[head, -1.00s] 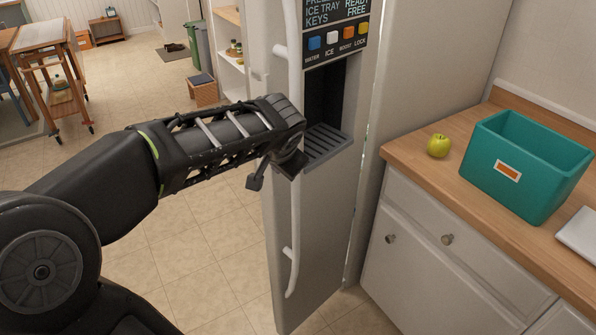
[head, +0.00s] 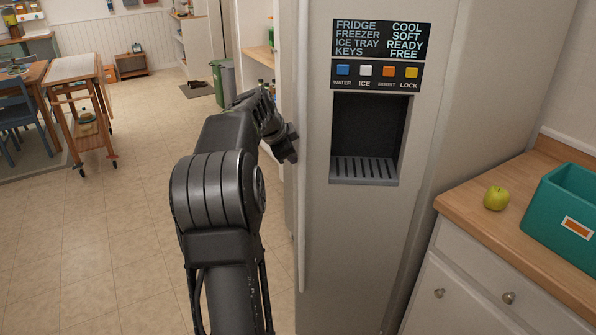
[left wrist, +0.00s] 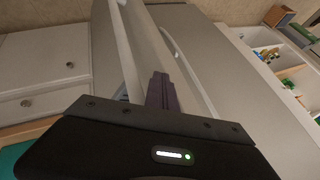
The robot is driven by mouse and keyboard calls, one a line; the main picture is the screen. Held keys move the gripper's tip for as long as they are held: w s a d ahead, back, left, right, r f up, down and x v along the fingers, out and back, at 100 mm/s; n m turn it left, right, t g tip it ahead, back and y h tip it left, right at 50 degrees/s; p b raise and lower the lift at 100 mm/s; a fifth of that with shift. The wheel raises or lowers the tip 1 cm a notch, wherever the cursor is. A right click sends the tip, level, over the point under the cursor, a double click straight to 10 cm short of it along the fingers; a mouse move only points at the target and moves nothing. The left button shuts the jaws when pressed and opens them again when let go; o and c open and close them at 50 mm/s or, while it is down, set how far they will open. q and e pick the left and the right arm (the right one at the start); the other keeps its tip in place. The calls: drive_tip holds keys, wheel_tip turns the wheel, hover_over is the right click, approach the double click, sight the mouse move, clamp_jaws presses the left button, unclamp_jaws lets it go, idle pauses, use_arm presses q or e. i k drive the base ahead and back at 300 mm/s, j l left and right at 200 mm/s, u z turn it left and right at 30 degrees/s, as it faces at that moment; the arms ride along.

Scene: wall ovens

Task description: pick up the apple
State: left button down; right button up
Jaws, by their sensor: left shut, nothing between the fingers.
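A yellow-green apple (head: 496,198) sits on the wooden counter (head: 462,204) at the right of the head view, close to the counter's left end and beside the teal bin. My left gripper (head: 287,146) is at the fridge's left edge, by the long door handle, well to the left of the apple and apart from it. In the left wrist view its dark fingers (left wrist: 161,90) are together with nothing between them, in front of the fridge door. The apple does not show in the left wrist view. My right gripper is not in view.
The grey fridge (head: 350,250) with its dispenser (head: 366,140) stands between my left gripper and the counter. A teal bin (head: 560,215) stands on the counter right of the apple. Tiled floor (head: 120,240) is open at left. A wooden trolley (head: 85,100) stands farther back.

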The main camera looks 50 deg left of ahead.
sight(497, 199)
drive_tip(key=j+z, duration=0.35)
drive_tip(key=j, duration=0.5)
drive_tip(key=j+z, duration=0.35)
drive_tip(key=j, duration=0.5)
drive_tip(key=k+j, duration=0.3)
drive_tip(key=j, duration=0.15)
drive_tip(key=k, duration=0.5)
